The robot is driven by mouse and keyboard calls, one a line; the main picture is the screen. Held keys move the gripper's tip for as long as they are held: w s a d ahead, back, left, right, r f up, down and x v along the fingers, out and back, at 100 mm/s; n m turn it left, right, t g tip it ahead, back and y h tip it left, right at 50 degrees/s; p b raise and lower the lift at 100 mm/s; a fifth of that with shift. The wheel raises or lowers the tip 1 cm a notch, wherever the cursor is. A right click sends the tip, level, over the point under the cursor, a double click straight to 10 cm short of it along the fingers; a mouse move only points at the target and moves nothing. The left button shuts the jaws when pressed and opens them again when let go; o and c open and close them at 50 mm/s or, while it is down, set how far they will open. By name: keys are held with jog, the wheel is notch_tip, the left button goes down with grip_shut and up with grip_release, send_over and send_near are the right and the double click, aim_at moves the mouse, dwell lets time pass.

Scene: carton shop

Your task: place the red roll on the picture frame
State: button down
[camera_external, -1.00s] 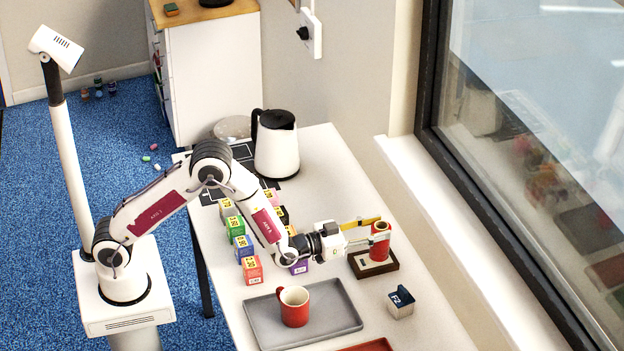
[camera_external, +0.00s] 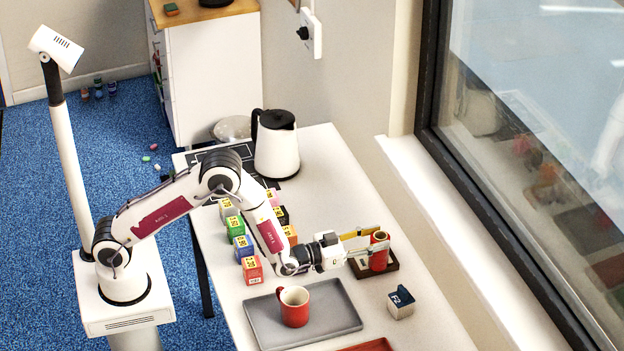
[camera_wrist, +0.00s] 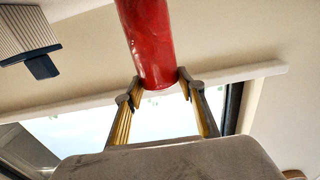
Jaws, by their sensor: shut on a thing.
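The red roll (camera_external: 379,254) stands upright between the fingertips of my gripper (camera_external: 376,248). The wrist view also shows the red roll (camera_wrist: 152,45) with one yellow-and-grey finger touching each side. My gripper is shut on it and reaches in level from the left. The dark brown picture frame (camera_external: 392,264) lies flat on the white table below the roll. The roll's lower end covers the middle of the frame. I cannot tell whether the two touch.
A grey tray (camera_external: 340,327) with a red mug (camera_external: 294,307) is in front. A small block (camera_external: 401,302) lies right of it. Several coloured boxes (camera_external: 251,269) stand under my arm. A white kettle (camera_external: 277,150) is at the back. The window sill runs along the right.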

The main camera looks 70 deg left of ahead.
jog(key=c, duration=1.3)
grip_release()
jog(key=shift+f, duration=0.1)
jog(key=shift+o, duration=0.2)
jog(key=s, duration=1.2)
jog(key=shift+r, duration=0.2)
jog(key=s+a+r+g+h, duration=0.1)
jog(key=s+a+r+g, duration=0.35)
jog(key=r, duration=0.45)
jog(key=s+a+r+g, duration=0.1)
jog(key=s+a+g, duration=0.1)
jog(key=s, duration=0.9)
jog(key=s+a+r+g, duration=0.2)
jog(key=s+a+g, duration=0.1)
jog(key=s, duration=0.7)
jog(key=s+a+r+g+y, duration=0.1)
jog(key=s+a+g, duration=0.2)
jog(key=s, duration=0.8)
jog(key=shift+s+a+r, duration=0.15)
jog(key=shift+s+a, duration=0.1)
jog(key=shift+s, duration=0.05)
